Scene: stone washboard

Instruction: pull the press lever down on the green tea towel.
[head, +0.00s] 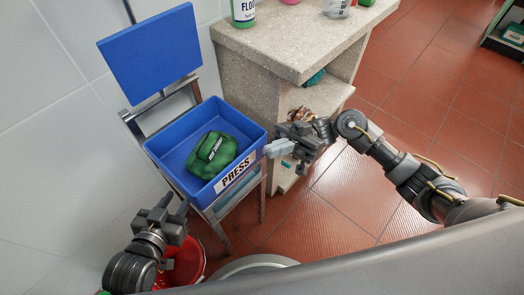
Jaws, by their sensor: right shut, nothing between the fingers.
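The press has a blue tray (171,156) marked PRESS on a metal stand. A folded green tea towel (211,155) lies inside it, towards the right. The blue press plate (150,52) is raised and tilted above the tray's back, on a metal bar. I cannot clearly make out the lever. My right gripper (270,150) is shut and empty, its light grey fingertips close to the tray's right corner by the label; I cannot tell if they touch it. My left gripper (174,203) is open and empty, in front of the tray's left side.
A speckled stone counter (290,45) with shelves stands behind and right of the press. A green bottle (243,12) and other containers stand on top. A red bucket-like container (185,262) is beneath my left gripper. Red tiled floor (430,85) is open at right.

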